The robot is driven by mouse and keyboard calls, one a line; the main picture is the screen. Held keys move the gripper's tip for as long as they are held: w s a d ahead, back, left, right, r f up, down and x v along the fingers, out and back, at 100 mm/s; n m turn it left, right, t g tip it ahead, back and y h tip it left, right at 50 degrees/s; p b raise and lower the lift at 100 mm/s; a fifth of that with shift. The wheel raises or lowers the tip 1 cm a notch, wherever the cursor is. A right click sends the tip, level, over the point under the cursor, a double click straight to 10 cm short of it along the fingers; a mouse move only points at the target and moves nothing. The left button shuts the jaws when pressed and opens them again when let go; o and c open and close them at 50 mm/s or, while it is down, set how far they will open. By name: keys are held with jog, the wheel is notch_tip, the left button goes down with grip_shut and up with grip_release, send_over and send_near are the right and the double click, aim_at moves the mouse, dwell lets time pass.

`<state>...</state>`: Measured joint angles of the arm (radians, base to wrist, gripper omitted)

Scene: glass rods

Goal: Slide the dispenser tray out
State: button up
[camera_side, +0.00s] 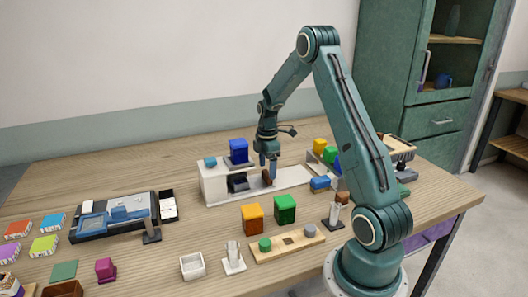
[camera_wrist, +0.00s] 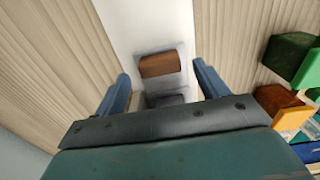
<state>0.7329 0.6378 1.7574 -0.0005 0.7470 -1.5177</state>
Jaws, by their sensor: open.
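The white dispenser (camera_side: 213,184) stands on the table, with a dark opening in its front and a long flat white base reaching to the right. My gripper (camera_side: 268,163) points down just above the brown block. In the wrist view my gripper (camera_wrist: 163,84) is open, its blue fingers on either side of the block with a gap at each side.
A blue cube (camera_side: 238,150) sits on top of the dispenser. Orange (camera_side: 252,218) and green (camera_side: 285,208) blocks stand in front of it. A blue block (camera_side: 320,183) lies near the base's right end. A wooden board with pegs (camera_side: 287,246) is nearer. Bare table lies behind the dispenser.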

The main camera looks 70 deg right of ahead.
aim_at(267, 173)
jog(key=shift+f, duration=1.65)
